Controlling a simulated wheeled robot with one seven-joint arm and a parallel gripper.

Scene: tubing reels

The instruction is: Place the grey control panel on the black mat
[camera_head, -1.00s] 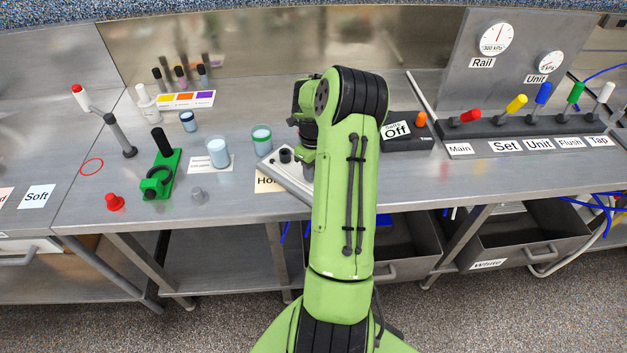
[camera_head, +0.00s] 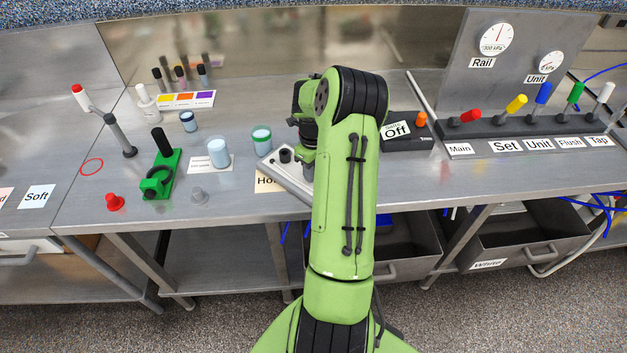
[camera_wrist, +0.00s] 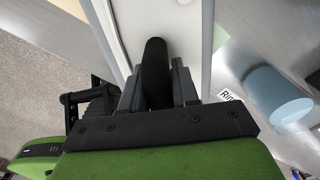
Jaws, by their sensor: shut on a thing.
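The grey control panel (camera_head: 277,163) is a pale, flat plate with black knobs on it. In the head view it sits at the bench's front middle, tilted, and my arm hides its right part. In the wrist view its pale face (camera_wrist: 136,22) lies beyond the fingers. My gripper (camera_wrist: 156,88) is shut on an upright black knob (camera_wrist: 154,60) of the panel. I cannot tell whether the panel touches the bench. I cannot make out a black mat; my arm hides part of the bench.
Left of the panel stand a white-and-green cup (camera_head: 261,138), a pale blue cup (camera_head: 219,152) and a green stand (camera_head: 162,175). A dark box (camera_head: 408,140) marked "Off" lies right of my arm. A valve row (camera_head: 530,122) stands farther right. A "Hot" label (camera_head: 268,183) lies near the front edge.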

